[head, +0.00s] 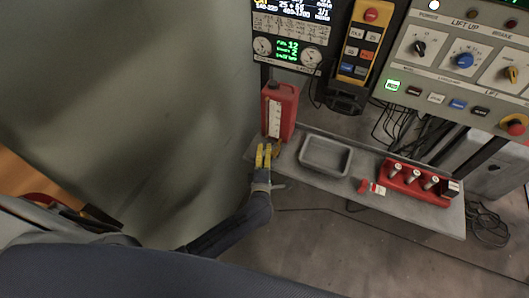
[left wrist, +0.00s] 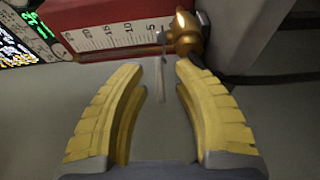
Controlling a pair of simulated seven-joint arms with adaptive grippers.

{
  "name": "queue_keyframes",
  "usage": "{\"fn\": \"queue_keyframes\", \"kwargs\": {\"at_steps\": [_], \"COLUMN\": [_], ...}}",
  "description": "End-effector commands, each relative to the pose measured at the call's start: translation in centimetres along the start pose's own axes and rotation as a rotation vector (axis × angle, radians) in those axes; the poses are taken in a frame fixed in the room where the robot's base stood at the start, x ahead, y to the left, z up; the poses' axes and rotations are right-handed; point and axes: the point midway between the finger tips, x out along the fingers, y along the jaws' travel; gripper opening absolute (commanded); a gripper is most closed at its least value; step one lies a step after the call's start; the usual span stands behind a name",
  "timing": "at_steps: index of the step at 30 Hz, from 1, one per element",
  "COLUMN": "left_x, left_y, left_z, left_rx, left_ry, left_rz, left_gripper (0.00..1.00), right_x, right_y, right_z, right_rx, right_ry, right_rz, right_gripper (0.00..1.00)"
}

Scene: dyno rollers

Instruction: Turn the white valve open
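A red container (head: 280,110) with a white measuring scale stands at the left end of the grey shelf. It also fills the top of the left wrist view (left wrist: 85,20). A brass-coloured tap (head: 278,148) is at its lower right corner, and it shows in the left wrist view (left wrist: 187,38) with a small pale lever (left wrist: 162,75) hanging at its left. I cannot clearly tell whether this lever is the white valve. My left gripper (head: 263,148) has yellow fingers, spread apart and empty (left wrist: 158,70), just short of the tap. My right gripper is out of view.
The shelf (head: 335,190) holds an empty grey tray (head: 326,156), a red block with several silver knobs (head: 418,180) and a small red item (head: 364,186). Control panels (head: 455,60) and a yellow pendant (head: 360,40) are above.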

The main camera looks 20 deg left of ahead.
Motion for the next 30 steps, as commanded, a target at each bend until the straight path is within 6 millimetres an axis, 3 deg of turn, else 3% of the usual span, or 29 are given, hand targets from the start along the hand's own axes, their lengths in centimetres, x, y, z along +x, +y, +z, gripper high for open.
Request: {"fn": "queue_keyframes", "kwargs": {"at_steps": [10, 18, 30], "left_x": [0.13, 0.11, 0.12], "left_y": [-0.03, -0.03, -0.02], "left_z": [-0.01, -0.01, -0.02], "left_rx": [0.001, 0.001, 0.001], "left_ry": [0.000, 0.000, 0.000], "left_rz": [0.000, -0.001, 0.000], "left_gripper": [0.31, 0.00, 0.00], "right_x": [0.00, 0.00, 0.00], "right_y": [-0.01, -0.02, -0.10], "right_z": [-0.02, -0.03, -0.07], "right_rx": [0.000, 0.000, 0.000], "right_ry": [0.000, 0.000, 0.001], "right_rz": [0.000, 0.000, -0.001], "right_gripper": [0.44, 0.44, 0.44]}}
